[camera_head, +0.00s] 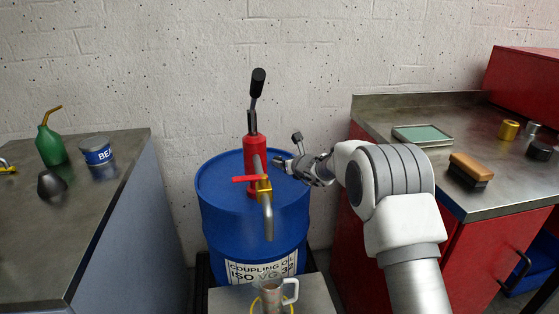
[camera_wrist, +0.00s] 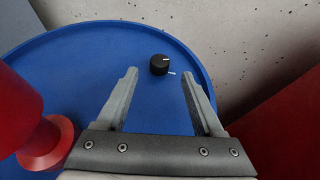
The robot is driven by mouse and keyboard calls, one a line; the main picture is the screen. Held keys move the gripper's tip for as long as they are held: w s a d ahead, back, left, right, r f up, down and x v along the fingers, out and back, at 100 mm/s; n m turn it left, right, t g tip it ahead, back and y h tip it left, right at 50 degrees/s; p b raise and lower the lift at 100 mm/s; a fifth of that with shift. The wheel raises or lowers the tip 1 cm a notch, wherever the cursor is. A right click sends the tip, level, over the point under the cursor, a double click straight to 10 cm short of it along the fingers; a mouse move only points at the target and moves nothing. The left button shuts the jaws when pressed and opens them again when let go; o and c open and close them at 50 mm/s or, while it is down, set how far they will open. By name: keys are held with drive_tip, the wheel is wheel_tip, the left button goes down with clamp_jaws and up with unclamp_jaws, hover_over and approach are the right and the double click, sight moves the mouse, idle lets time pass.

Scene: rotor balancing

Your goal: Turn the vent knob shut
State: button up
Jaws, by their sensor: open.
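The vent knob (camera_wrist: 159,65) is a small black round knob on the blue drum's lid (camera_wrist: 95,45), near the rim in the wrist view. A white line on its top points right in the picture. A short white mark lies on the lid just right of and below the knob. My gripper (camera_wrist: 159,76) is open, one finger on each side in the picture. The knob appears in the gap near the fingertips; I see no contact. In the head view my gripper (camera_head: 279,164) is over the drum (camera_head: 215,205), behind the pump's right side. The knob cannot be made out there.
A red hand pump (camera_head: 255,155) with a brass tap (camera_head: 264,188) and red lever stands on the drum, close to my gripper. Benches stand at left (camera_head: 100,200) and right (camera_head: 455,185). The wall is close behind.

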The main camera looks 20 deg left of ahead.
sight(279, 159)
drive_tip(key=shift+p+x, duration=0.85)
drive_tip(key=shift+x, duration=2)
clamp_jaws()
